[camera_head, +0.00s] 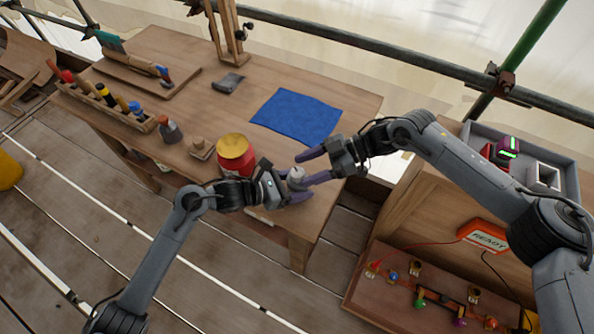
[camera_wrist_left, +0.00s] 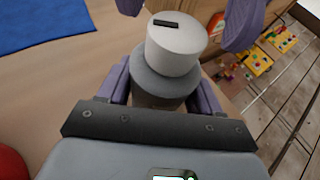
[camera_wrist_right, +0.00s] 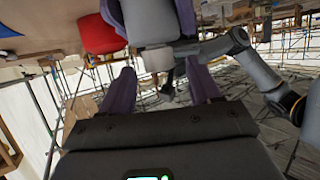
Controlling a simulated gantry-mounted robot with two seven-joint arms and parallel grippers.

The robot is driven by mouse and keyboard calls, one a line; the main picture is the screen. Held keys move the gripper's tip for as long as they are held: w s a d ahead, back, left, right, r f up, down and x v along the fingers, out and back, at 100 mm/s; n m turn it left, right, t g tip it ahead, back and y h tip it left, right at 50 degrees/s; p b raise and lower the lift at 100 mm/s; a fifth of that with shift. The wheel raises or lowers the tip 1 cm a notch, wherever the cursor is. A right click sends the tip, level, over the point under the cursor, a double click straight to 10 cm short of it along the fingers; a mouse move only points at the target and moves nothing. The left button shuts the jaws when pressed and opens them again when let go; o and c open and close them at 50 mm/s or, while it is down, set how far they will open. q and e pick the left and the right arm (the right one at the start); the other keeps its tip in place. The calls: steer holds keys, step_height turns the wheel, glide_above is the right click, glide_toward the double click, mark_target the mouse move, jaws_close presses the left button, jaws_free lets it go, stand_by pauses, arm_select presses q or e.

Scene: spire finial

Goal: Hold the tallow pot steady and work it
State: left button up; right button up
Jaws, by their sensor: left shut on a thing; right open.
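The tallow pot is a small grey cylinder with a white lid (camera_head: 297,173), near the table's front right corner. In the left wrist view its grey body (camera_wrist_left: 160,88) sits between my purple fingers, and the lid (camera_wrist_left: 176,42) has a dark slot mark on top. My left gripper (camera_head: 292,186) is shut on the pot's body. My right gripper (camera_head: 305,168) is open, its fingers on either side of the lid with visible gaps. In the right wrist view the lid (camera_wrist_right: 159,59) lies between the open fingers. I cannot tell whether the pot touches the table.
A red pot with a yellow top (camera_head: 236,152) stands close beside my left gripper. A blue cloth (camera_head: 297,116) lies behind. A tool rack (camera_head: 105,105) is at the left. A lower bench with a READY box (camera_head: 484,237) and a grey tray (camera_head: 562,160) are at the right.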

mark_target(301, 171)
steer(key=shift+x, duration=1.75)
steer(key=shift+d, duration=0.1)
steer(key=c, duration=1)
